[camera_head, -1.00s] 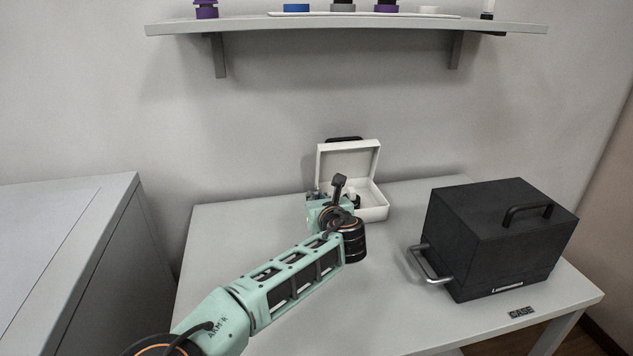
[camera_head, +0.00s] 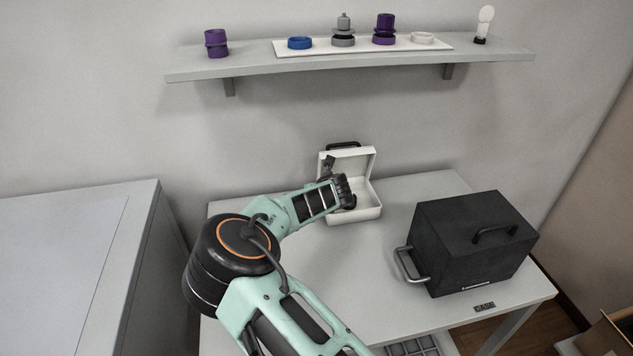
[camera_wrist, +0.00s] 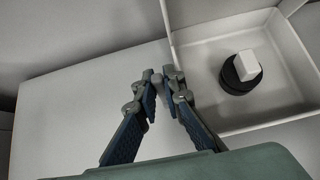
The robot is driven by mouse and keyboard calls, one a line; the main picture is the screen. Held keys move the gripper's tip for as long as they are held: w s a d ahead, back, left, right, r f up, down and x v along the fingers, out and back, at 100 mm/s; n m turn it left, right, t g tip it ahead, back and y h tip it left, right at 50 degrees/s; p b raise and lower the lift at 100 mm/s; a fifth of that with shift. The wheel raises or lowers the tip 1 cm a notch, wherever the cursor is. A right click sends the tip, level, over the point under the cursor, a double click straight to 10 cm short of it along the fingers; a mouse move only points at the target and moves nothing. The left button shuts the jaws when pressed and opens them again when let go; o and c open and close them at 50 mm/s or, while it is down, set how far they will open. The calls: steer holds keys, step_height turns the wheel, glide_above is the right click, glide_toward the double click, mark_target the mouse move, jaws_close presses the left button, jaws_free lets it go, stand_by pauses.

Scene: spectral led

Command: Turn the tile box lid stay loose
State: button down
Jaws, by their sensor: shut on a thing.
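The white tile box (camera_head: 362,213) stands open on the table in the head view, its lid (camera_head: 362,163) raised at the back with a black handle (camera_head: 343,146) on top. In the wrist view the box (camera_wrist: 283,120) lies at the right, holding a round black piece with a white block on it (camera_wrist: 241,70). My gripper (camera_wrist: 161,82) is at the box's left edge, its two fingertips close together on something small. The lid stay cannot be made out between the fingertips.
The table front (camera_head: 380,295) is clear. A shelf (camera_head: 350,65) above holds purple, blue, grey and white parts. A grey cabinet (camera_head: 80,260) stands at the left.

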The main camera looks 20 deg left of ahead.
steer(key=shift+w+a+r+g+h+p, duration=0.1)
steer(key=shift+w+g+h+p, duration=0.2)
steer(key=shift+p, duration=0.8)
steer(key=shift+w+a+f+g+h+p, duration=0.1)
steer(key=shift+g+p, duration=0.35)
steer(key=shift+p, duration=0.7)
steer(key=shift+w+a+r+g+h+p, duration=0.1)
steer(key=shift+g+h+p, duration=0.2)
steer(key=shift+p, duration=0.8)
steer(key=shift+w+a+f+g+h+p, duration=0.15)
steer(key=shift+f+g+h+p, duration=0.15)
steer(key=shift+g+p, duration=0.25)
steer(key=shift+w+f+g+h, duration=0.2)
steer(key=shift+g+h, duration=0.1)
steer(key=shift+g, duration=0.2)
steer(key=shift+f+g, duration=0.1)
steer(key=shift+g, duration=0.3)
steer(key=c, duration=2)
jaws_free()
steer(key=shift+a, duration=0.1)
steer(key=shift+w, duration=0.1)
